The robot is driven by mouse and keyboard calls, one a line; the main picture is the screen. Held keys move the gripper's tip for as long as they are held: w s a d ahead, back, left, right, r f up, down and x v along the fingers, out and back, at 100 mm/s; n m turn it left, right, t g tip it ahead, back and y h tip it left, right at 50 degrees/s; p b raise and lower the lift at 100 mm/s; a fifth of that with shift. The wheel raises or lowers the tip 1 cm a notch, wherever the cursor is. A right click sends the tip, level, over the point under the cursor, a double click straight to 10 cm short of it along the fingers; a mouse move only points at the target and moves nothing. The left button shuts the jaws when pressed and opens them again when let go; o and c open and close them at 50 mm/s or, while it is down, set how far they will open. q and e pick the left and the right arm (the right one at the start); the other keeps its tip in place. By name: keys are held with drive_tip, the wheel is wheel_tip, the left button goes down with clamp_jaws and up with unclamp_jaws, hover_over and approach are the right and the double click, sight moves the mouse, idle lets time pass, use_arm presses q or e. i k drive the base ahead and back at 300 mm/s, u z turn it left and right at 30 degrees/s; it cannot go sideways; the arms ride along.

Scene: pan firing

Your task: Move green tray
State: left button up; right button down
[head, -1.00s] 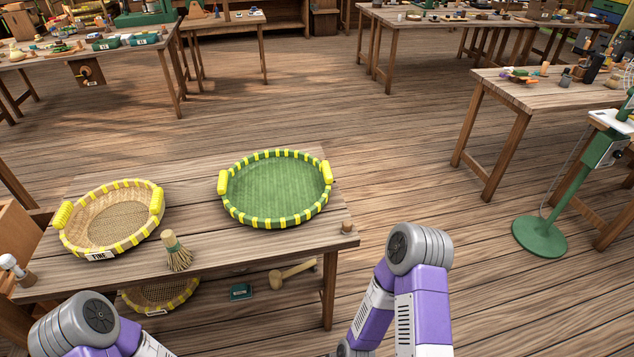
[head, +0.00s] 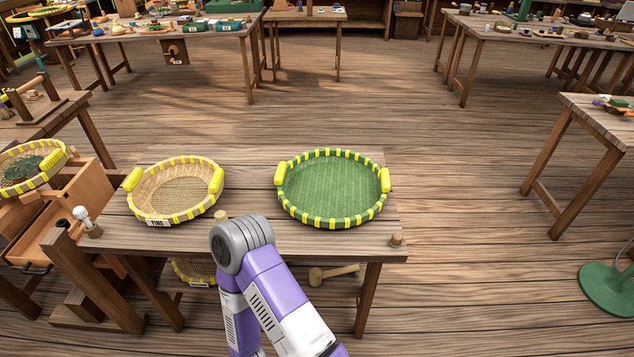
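The green tray (head: 332,188) is round, with a yellow-banded rim and two yellow handles, one at its left and one at its right. It lies flat and empty on the wooden table (head: 240,235), right of the table's middle. Neither of my grippers shows in the head view. One of my purple and grey arms is in front of the table, its elbow left of and nearer than the tray. I cannot tell which arm it is. Nothing touches the tray.
A tan woven tray (head: 180,190) with yellow handles sits to the left on the same table. A small wooden peg (head: 396,240) stands at its front right corner. A mallet (head: 335,274) lies below. Another tray (head: 30,165) is at far left.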

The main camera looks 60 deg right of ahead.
sight(331, 188)
drive_tip(key=u, duration=1.65)
drive_tip(key=k, duration=1.85)
drive_tip(key=z, duration=1.1)
